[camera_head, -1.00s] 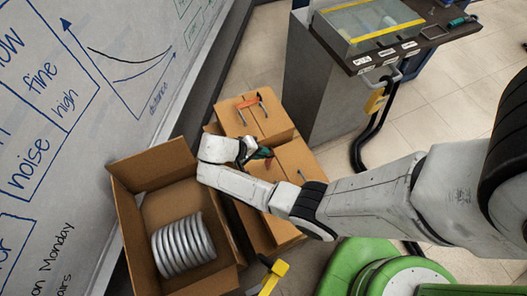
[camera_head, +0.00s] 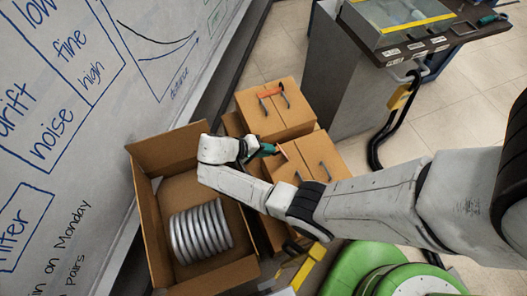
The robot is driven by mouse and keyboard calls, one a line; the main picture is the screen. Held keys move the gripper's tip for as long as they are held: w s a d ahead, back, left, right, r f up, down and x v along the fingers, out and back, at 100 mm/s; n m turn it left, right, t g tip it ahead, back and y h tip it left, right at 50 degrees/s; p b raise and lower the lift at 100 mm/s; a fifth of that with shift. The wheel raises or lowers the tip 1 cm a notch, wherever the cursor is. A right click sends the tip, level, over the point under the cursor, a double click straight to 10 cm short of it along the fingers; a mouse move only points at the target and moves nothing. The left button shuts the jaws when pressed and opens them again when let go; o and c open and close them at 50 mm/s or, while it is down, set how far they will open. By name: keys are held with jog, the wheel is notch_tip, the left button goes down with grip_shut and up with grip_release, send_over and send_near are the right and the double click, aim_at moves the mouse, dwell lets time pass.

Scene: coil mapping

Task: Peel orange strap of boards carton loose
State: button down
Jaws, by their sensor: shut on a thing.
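My gripper (camera_head: 249,149) is above the left edge of the nearer closed carton (camera_head: 312,150). It is shut on a small teal-handled thing (camera_head: 267,150), which points right over the carton. A short orange piece (camera_head: 281,152) shows just past the teal end; I cannot tell whether it is part of the held thing or of a strap. Two grey hooks (camera_head: 325,170) stand on this carton's top with no orange between them. The farther closed carton (camera_head: 284,117) has an orange strap (camera_head: 270,92) across its top between grey hooks. No label tells which carton holds boards.
An open carton (camera_head: 247,268) with a silver coil (camera_head: 199,232) inside stands left of the closed cartons, beside the whiteboard (camera_head: 60,130). A grey cabinet (camera_head: 345,85) and a black cable (camera_head: 375,150) stand to the right. A yellow-handled thing (camera_head: 310,265) is at the front.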

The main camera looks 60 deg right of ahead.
jog(key=shift+s+f, duration=0.3)
jog(key=shift+f, duration=0.3)
jog(key=shift+s+f, duration=0.3)
jog(key=shift+f, duration=0.25)
jog(key=c, duration=1.4)
grip_release()
jog(key=shift+d, duration=0.1)
jog(key=shift+c, duration=0.2)
jog(key=o, duration=0.4)
jog(key=shift+s+d, duration=0.2)
jog(key=shift+d, duration=0.15)
jog(key=o, duration=0.4)
jog(key=shift+w+d, duration=0.1)
jog(key=shift+d, duration=0.05)
jog(key=shift+c, duration=0.2)
jog(key=shift+w+a+r, duration=0.1)
jog(key=shift+a, duration=0.2)
jog(key=c, duration=0.3)
jog(key=shift+c, duration=0.3)
jog(key=shift+w+a+r, duration=0.15)
jog(key=shift+w+r, duration=0.05)
jog(key=shift+r, duration=0.05)
jog(key=shift+c, duration=0.7)
jog(key=v, duration=1.1)
jog(key=shift+w+d+r, duration=0.2)
jog(key=shift+r, duration=0.15)
